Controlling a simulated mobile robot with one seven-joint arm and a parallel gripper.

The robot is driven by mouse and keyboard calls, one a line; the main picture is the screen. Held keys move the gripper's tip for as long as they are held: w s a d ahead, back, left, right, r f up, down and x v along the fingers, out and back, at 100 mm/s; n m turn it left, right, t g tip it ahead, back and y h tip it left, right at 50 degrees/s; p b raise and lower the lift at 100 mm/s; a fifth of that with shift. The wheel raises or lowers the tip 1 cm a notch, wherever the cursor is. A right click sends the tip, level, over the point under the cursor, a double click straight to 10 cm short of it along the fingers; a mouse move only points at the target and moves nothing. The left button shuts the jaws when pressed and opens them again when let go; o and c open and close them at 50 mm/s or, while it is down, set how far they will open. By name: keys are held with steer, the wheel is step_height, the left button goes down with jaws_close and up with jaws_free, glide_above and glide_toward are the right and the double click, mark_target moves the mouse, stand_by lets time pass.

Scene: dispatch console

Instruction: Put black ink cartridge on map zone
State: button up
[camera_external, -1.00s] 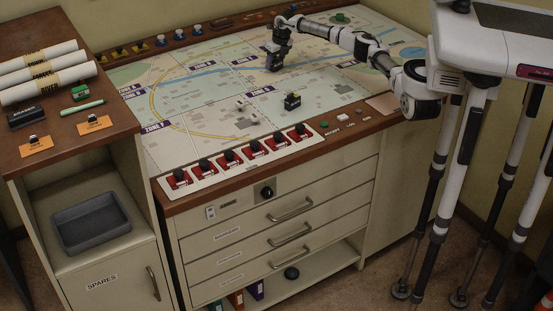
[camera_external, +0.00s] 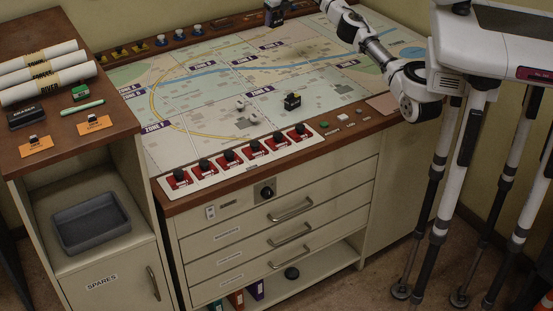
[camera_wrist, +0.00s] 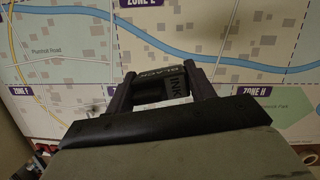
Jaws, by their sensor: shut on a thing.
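The black ink cartridge (camera_wrist: 165,74), with pale BLACK and INK lettering, is between the two fingers of my gripper (camera_wrist: 160,88) in the wrist view. The fingers are shut on it, and their sides hide part of it. In the external view my gripper (camera_external: 273,16) is at the far edge of the map, near the top of the picture; the cartridge is too small to make out there. The map (camera_external: 190,100) is a pale sheet with a blue river and purple zone labels. In the wrist view the map (camera_wrist: 60,95) lies beyond the cartridge, which appears held above it.
A row of red switches (camera_external: 228,158) lines the front edge. Rolled charts (camera_external: 45,72) and a dark eraser box (camera_external: 27,116) lie on the left cabinet. Much of the map is clear.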

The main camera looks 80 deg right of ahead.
steer(key=w+a+n+b, duration=0.2)
steer(key=w+a, duration=0.5)
steer(key=a, duration=0.4)
steer(key=n+y+b, duration=0.2)
steer(key=n+b, duration=0.2)
steer(key=n, duration=0.1)
glide_above(193, 145)
steer(key=shift+t, duration=0.3)
steer(key=f, duration=0.6)
steer(key=f+p, duration=0.1)
steer(key=f, duration=0.6)
steer(key=s+f+p, duration=0.1)
steer(key=f, duration=0.5)
steer(key=shift+f, duration=0.4)
steer(key=o, duration=1)
steer(key=shift+r, duration=0.2)
steer(key=b+v, duration=0.2)
steer(key=v, duration=0.9)
steer(key=shift+r, duration=0.4)
